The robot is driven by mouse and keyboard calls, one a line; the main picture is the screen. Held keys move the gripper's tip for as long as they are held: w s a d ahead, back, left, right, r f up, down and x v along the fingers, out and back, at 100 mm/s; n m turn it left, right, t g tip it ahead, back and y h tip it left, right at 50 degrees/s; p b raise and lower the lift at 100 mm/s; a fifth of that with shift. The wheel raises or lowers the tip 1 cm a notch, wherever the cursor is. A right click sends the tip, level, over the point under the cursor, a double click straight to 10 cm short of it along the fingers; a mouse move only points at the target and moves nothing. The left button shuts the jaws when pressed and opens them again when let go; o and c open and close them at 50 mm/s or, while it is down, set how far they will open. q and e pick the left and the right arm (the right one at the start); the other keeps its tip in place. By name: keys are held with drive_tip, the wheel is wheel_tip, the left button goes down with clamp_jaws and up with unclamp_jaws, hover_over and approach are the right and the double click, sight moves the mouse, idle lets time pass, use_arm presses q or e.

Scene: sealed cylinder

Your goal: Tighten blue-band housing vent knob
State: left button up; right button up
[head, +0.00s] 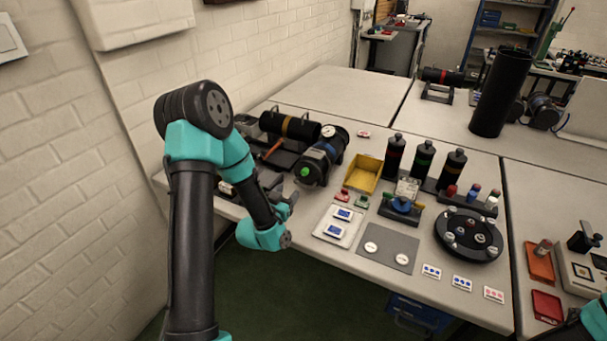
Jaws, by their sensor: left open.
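The blue-band housing (321,154) is a dark cylinder lying on its side on the table, left of the yellow bin. It has a blue band around it, a round pale gauge on top and a green knob (305,172) on its near end. My left gripper (284,194) is open, at the table's front edge, just left of and nearer than the green knob. It looks apart from the knob, and its fingers are small and partly hidden by my wrist. My right gripper is out of view; only a teal piece of my right arm shows at the lower right corner.
Three dark bottles (422,160) and a round black fixture (468,234) stand further right.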

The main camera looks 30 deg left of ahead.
sight(303, 173)
use_arm(q)
drive_tip(key=w, duration=0.8)
drive_tip(key=w+a, duration=0.1)
drive_tip(key=w, duration=0.3)
drive_tip(key=c, duration=0.9)
drive_tip(key=shift+n, duration=1.6)
drive_tip(key=o, duration=0.9)
